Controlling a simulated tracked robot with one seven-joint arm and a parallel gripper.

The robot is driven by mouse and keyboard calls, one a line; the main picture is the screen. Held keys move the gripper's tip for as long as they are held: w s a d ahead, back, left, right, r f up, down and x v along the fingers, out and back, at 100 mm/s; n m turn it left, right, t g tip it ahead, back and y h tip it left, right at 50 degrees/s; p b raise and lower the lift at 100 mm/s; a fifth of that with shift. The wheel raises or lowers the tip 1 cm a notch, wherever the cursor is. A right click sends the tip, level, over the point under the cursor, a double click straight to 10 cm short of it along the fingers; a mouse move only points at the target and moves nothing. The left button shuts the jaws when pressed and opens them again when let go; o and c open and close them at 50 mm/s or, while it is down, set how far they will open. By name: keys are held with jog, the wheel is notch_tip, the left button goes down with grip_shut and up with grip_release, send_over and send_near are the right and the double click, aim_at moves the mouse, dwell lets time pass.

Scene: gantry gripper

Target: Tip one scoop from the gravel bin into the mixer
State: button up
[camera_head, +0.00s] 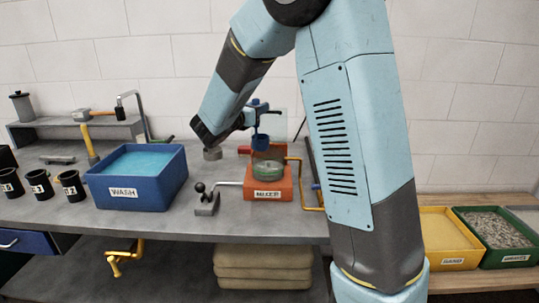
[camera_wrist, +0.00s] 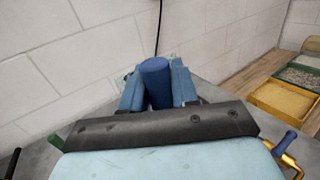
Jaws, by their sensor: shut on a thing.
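The mixer (camera_head: 268,194) is an orange-red box with its name on the front, and a round greenish bowl (camera_head: 267,171) sits on top. My gripper (camera_head: 259,112) is above and behind it in the head view. In the wrist view, my gripper (camera_wrist: 157,88) is shut on a blue cylindrical handle (camera_wrist: 156,80). A blue cup-like scoop (camera_head: 261,142) hangs under the gripper, just above the bowl. Its contents and exact tilt cannot be told. The green gravel bin (camera_head: 497,258), holding grey stones, stands at the far right; it also shows in the wrist view (camera_wrist: 301,76).
A yellow sand bin (camera_head: 448,258) stands beside the gravel bin. A blue wash tub (camera_head: 150,195) and several black cups (camera_head: 72,187) are on the left of the bench. A lever (camera_head: 207,202) stands left of the mixer; a yellow pipe (camera_head: 310,205) runs at its right.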

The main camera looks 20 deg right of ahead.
jog(key=shift+a, duration=0.1)
jog(key=shift+r, duration=0.1)
jog(key=shift+r, duration=2.45)
